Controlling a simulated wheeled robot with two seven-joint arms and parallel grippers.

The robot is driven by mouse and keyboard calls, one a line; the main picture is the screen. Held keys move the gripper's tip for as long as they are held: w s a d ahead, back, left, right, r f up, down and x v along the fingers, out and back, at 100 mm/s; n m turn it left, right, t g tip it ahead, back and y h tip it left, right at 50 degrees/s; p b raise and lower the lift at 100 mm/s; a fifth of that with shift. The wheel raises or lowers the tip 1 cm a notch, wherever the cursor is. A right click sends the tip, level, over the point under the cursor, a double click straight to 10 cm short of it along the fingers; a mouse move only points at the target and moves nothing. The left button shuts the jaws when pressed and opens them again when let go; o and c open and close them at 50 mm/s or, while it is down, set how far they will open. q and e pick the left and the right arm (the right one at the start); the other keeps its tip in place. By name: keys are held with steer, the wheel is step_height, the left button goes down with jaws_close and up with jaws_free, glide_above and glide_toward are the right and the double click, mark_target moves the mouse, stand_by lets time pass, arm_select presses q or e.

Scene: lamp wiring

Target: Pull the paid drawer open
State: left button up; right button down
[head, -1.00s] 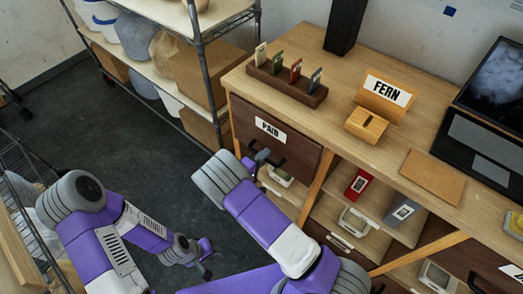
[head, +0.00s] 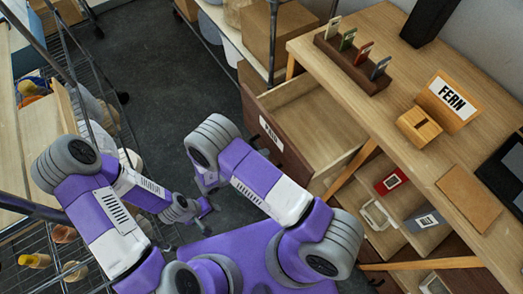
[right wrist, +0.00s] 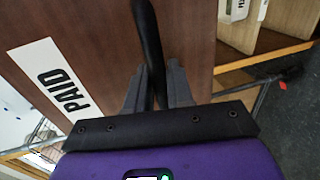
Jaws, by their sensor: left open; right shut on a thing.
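The paid drawer (head: 290,158) stands out from the desk in the head view, and its pale wooden inside looks empty. Its brown front carries a white PAID label (head: 271,134), which also shows in the right wrist view (right wrist: 56,80). My right gripper (right wrist: 157,82) is shut around the dark bar handle (right wrist: 149,45) of this drawer, with one finger on each side. In the head view my right arm hides most of that grip. My left gripper (head: 204,212) is open and empty over the floor, left of the drawer and apart from it.
The desk top (head: 375,115) bears a slotted rack (head: 350,65) of tags, a FERN sign (head: 447,100) and a slotted wooden box (head: 418,127). Open shelves with boxes lie below it. A wire rack (head: 100,85) stands at the left. Dark floor (head: 185,85) lies between.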

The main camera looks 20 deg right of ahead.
steer(key=c, duration=1.2)
jaws_free()
